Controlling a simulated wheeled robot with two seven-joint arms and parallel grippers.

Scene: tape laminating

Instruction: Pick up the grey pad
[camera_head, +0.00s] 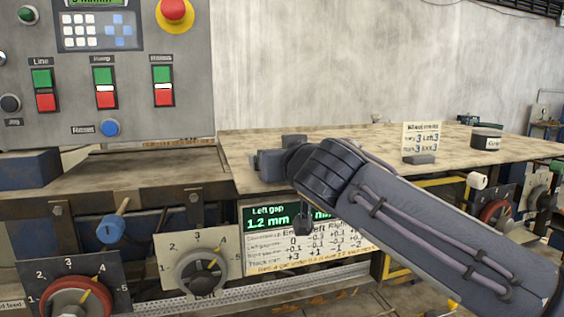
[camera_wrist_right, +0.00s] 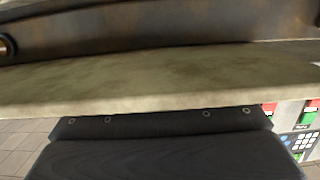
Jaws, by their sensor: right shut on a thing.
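My right arm comes in from the right in the head view, and its gripper (camera_head: 270,164) is at the near left edge of the beige tabletop (camera_head: 350,145). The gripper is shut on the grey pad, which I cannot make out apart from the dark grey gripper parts. The fingertips are largely hidden by the wrist. In the right wrist view, dark grey gripper housing fills the bottom, with the beige board edge (camera_wrist_right: 150,95) across the middle. My left gripper is in neither view.
A control panel (camera_head: 100,125) with buttons stands at the left. Dials (camera_head: 200,270) and a gap display (camera_head: 268,222) sit below the table front.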

